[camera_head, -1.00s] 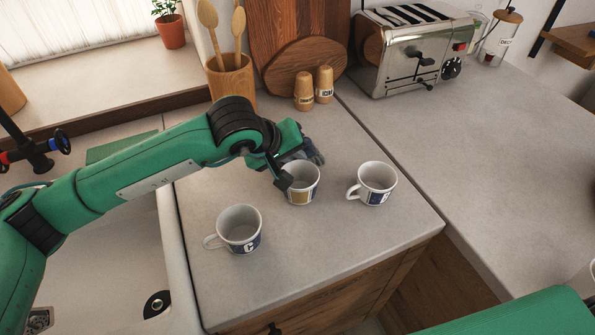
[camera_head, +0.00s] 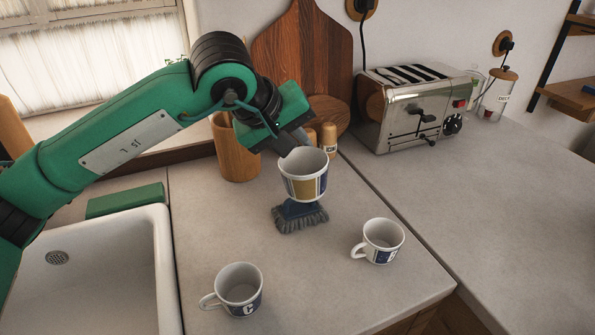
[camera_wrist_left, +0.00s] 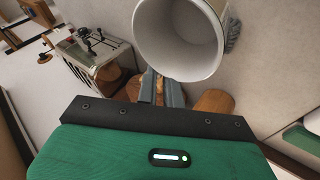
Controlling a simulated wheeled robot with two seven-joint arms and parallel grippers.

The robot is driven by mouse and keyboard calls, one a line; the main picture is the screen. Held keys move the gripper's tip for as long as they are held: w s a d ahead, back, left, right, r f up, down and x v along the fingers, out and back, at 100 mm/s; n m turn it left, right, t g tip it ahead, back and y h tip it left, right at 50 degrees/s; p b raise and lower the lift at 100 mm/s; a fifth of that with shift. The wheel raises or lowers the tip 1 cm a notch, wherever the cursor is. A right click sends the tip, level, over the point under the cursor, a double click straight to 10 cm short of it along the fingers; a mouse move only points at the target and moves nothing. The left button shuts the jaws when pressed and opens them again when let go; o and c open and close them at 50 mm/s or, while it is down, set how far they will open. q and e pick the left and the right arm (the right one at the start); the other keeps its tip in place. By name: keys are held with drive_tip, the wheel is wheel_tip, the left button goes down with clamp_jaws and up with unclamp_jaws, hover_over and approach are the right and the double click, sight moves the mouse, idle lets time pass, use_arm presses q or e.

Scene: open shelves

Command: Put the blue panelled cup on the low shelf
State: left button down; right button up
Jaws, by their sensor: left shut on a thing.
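A white cup with blue and gold panels (camera_head: 304,180) is held in the air above the counter, upright or nearly so. My left gripper (camera_head: 299,146) is shut on the far side of its rim. In the left wrist view the cup (camera_wrist_left: 180,40) shows its open mouth, empty, just beyond the fingers (camera_wrist_left: 161,88). Two other white cups with blue panels stand on the counter, one at the front left (camera_head: 238,291) and one at the right (camera_head: 380,242). The low shelf (camera_head: 574,98) is a wooden board at the far right edge. My right gripper is not in view.
A dark brush (camera_head: 300,217) lies on the counter below the held cup. A steel toaster (camera_head: 415,110) and a glass jar (camera_head: 497,97) stand at the back right. A wooden holder (camera_head: 235,150) and small shakers are behind. The counter's right part is clear.

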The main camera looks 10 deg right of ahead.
use_arm(q)
drive_tip(key=w+a+n+t+y+p, duration=0.1)
drive_tip(key=w+a+n+y+p, duration=0.1)
drive_tip(key=a, duration=0.8)
drive_tip(key=w+a+n+t+y+p, duration=0.1)
drive_tip(key=a+n+p, duration=0.4)
drive_tip(key=a, duration=0.6)
drive_tip(key=w+a+n+t+y+p, duration=0.1)
drive_tip(key=w+a+n+y+p, duration=0.2)
drive_tip(key=a, duration=0.7)
drive_tip(key=shift+w+a+f+n+t+y+p, duration=0.2)
drive_tip(key=shift+w+n+t+y+p, duration=0.1)
drive_tip(key=shift+w+n, duration=0.6)
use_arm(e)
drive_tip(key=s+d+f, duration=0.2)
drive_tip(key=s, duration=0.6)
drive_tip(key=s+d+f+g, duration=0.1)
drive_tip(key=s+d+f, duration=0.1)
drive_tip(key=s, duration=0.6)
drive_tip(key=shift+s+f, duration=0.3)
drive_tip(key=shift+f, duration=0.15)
use_arm(q)
drive_tip(key=shift+w, duration=0.1)
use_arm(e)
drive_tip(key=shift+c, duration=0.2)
